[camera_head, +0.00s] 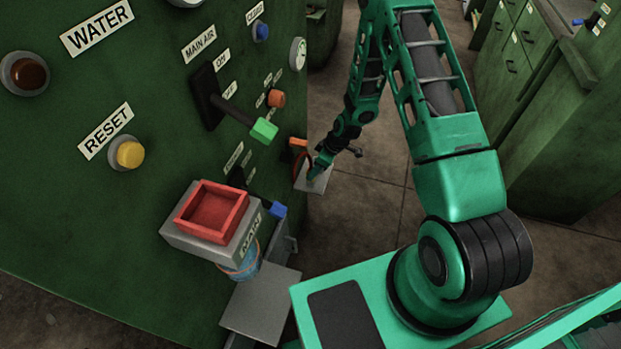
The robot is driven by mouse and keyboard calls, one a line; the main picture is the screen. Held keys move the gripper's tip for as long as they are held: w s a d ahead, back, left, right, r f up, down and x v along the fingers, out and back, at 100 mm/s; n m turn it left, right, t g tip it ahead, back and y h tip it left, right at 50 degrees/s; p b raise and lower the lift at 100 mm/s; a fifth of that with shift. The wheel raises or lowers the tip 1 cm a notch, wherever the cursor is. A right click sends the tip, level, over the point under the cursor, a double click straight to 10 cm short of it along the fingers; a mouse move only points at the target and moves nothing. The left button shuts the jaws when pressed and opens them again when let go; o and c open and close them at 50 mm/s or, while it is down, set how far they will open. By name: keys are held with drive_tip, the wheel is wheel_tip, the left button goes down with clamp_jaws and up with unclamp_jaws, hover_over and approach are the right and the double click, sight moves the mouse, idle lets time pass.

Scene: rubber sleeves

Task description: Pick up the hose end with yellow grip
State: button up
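My arm, green with black joints, reaches away from its base at the lower right to the far edge of the green panel. My gripper (318,170) is at the arm's far end, small and partly covered by arm links. It is beside a small grey plate (316,182) at the panel's edge. An orange piece (298,142) and a dark reddish loop show right by it. I cannot tell whether the loop is a hose or whether my gripper touches it. I cannot make out a yellow grip. The fingers are too small to read.
The green panel (60,200) carries a yellow button (130,154), a lever with a green handle (263,130) and a red tray-like box (212,211). A grey shelf (258,305) juts out below. Green cabinets (545,120) stand at right. The floor between is clear.

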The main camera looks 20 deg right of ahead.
drive_tip(key=x, duration=0.3)
drive_tip(key=shift+s+a+f, duration=0.1)
drive_tip(key=shift+s+f, duration=0.1)
drive_tip(key=shift+f, duration=0.1)
drive_tip(key=shift+x, duration=0.8)
drive_tip(key=c, duration=1.2)
